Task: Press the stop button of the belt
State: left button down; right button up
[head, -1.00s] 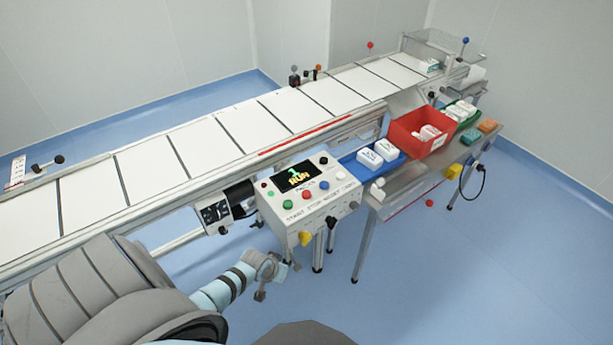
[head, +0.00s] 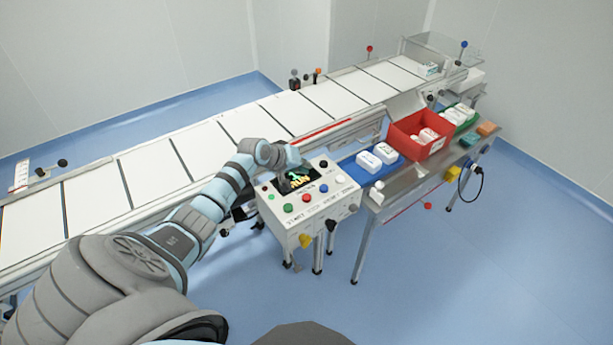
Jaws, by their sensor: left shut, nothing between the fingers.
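The white control panel (head: 318,214) stands at the near side of the belt (head: 155,176). It has a green button (head: 288,208), a red button (head: 306,197) above the STOP lettering, a blue button (head: 323,187) and a white button (head: 340,180) in a row. Its small screen (head: 302,180) shows a green figure and yellow letters, partly hidden. My left gripper (head: 287,188) points down over the left part of the screen, shut and empty, to the upper left of the red button. I cannot tell whether it touches the panel. My right gripper is not in view.
Right of the panel, a side table holds a blue tray (head: 347,166) with white packs, a red bin (head: 437,150) and a green tray (head: 473,120). The blue floor (head: 470,280) at right is clear.

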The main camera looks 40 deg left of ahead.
pick_arm(q)
jog(key=b, duration=0.8)
send_over(304, 195)
notch_tip(304, 195, down, 8)
jog(key=shift+f, duration=0.2)
jog(key=shift+f+b, duration=0.35)
dwell(0.6)
jog(key=shift+f, duration=0.35)
jog(key=shift+f+b, duration=0.55)
jog(key=shift+f, duration=0.1)
dwell(0.5)
jog(key=shift+r, duration=0.1)
jog(key=shift+r+p, duration=0.95)
jog(key=shift+p, duration=0.2)
